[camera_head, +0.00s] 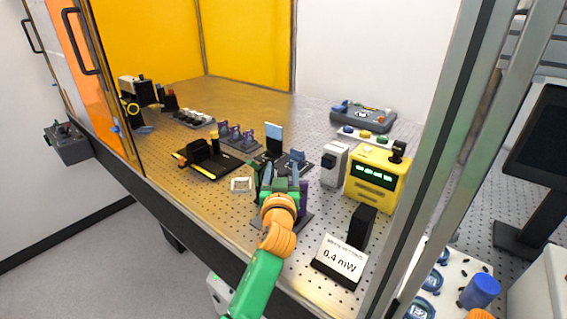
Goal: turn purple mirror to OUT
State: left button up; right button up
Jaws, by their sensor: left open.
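My left arm comes up from the bottom, and its gripper (280,178) is open over the near middle of the perforated table. A purple part (304,192) shows just right of the fingers, above a dark base plate (299,222). It may be the purple mirror, but the gripper and wrist hide most of it. I cannot tell whether the fingers touch it or which way it faces. No OUT mark is readable. My right gripper is not in view.
A yellow instrument (378,180) and a white box (334,163) stand right of the gripper. A black block (362,227) and a "0.4 mW" sign (340,261) are nearer. A black stage (208,158) lies left. A metal frame post (440,130) bounds the right side.

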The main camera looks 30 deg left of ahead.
pick_arm(q)
jog(key=shift+x, duration=1.1)
jog(key=shift+d+f, duration=0.1)
grip_shut()
